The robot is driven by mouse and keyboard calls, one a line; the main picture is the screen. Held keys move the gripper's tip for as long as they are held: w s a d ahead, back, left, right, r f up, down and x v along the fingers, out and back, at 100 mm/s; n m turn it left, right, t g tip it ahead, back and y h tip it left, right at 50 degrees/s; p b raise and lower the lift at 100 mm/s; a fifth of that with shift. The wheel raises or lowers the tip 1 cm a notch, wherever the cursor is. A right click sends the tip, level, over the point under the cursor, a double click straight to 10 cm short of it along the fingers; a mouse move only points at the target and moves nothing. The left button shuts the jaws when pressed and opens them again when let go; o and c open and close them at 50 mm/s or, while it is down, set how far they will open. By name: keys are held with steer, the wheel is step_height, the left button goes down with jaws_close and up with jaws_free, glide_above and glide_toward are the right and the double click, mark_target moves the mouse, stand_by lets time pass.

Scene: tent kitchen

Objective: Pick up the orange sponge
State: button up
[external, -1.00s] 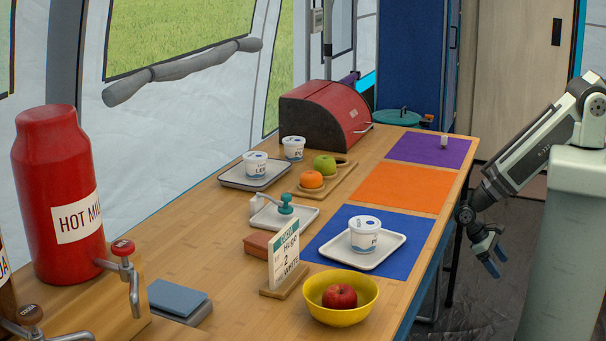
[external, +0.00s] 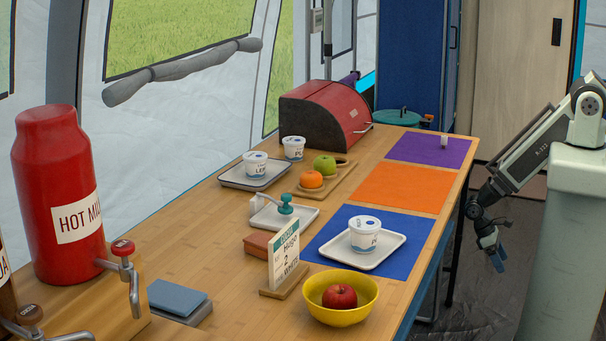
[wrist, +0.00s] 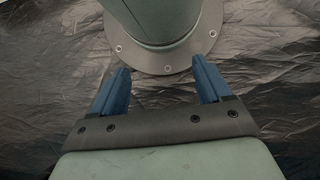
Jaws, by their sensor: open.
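A small reddish-orange block (external: 258,244) lies on the wooden table, partly hidden behind the upright sign card. It looks like the sponge, but I cannot tell for certain. My gripper (external: 497,262) hangs beyond the table's right edge, pointing down and well away from the block. The wrist view shows its two blue fingers (wrist: 160,88) apart, with nothing between them. No sponge shows in the wrist view, only dark floor and a round base plate.
The sign card (external: 285,254) stands close in front of the block. A yellow bowl (external: 318,309) with an apple, a tray (external: 382,258) with a white tub, and a tray with a teal-knobbed tool (external: 286,204) are nearby. The orange mat (external: 400,188) is bare.

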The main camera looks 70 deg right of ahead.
steer(key=shift+o, duration=0.3)
steer(key=o, duration=0.4)
steer(key=shift+c, duration=0.2)
